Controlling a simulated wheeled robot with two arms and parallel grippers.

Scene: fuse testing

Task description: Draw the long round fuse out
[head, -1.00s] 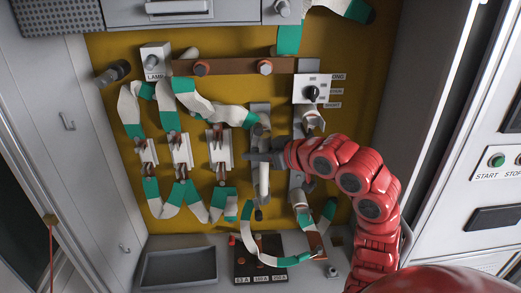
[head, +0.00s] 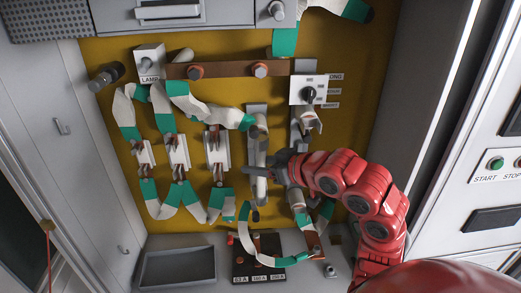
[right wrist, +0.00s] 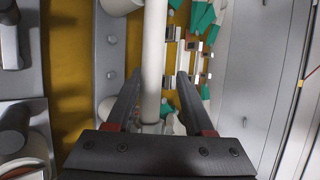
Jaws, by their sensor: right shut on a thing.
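The long round fuse (head: 261,188) is a white upright tube on the yellow back panel, in the middle of the head view. In the right wrist view it is a pale rod (right wrist: 154,55) running between the fingers. My right gripper (head: 268,169) reaches in from the right and is shut on the fuse around its middle. The gripper hides part of the tube, and I cannot tell whether its ends sit in their clips. My right gripper's dark fingers also show in the wrist view (right wrist: 157,95). My left gripper is out of view.
Several smaller fuse holders (head: 180,153) with white and green cables stand left of the fuse. A rotary switch (head: 309,92) is at upper right. A grey tray (head: 178,268) and a dark box with labels (head: 258,262) lie below. Cabinet walls bound both sides.

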